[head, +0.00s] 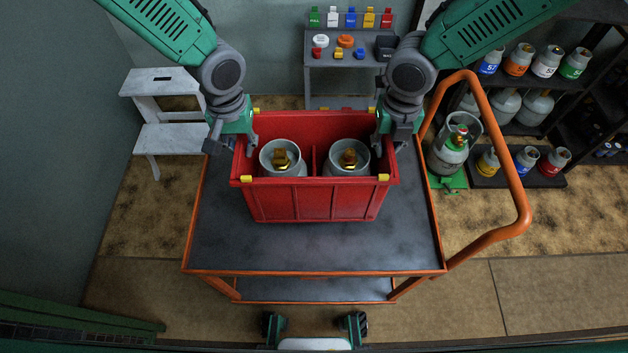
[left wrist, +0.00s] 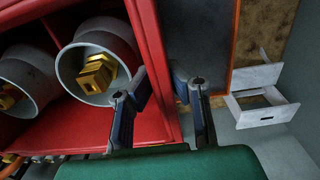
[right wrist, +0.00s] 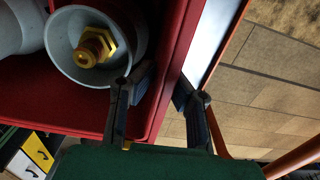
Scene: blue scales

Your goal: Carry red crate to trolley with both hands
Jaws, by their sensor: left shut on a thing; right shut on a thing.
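The red crate (head: 315,203) is over the trolley's grey top (head: 320,247), toward its far part. I cannot tell whether it rests on the top or hangs just above it. Two grey gas cylinders with brass valves (head: 282,160) (head: 349,160) stand in the crate, with a divider between them. My left gripper (head: 236,145) is shut on the crate's left wall, one finger inside and one outside, as the left wrist view (left wrist: 160,92) shows. My right gripper (head: 396,146) is shut on the right wall; it shows in the right wrist view (right wrist: 160,92).
The trolley's orange handle (head: 515,190) rises on the right. A white step stool (head: 165,110) stands at left. A small table (head: 345,62) with coloured blocks is behind. Shelves with several cylinders (head: 545,65) and a cylinder on a green scale (head: 450,150) are at right. The trolley top's front is bare.

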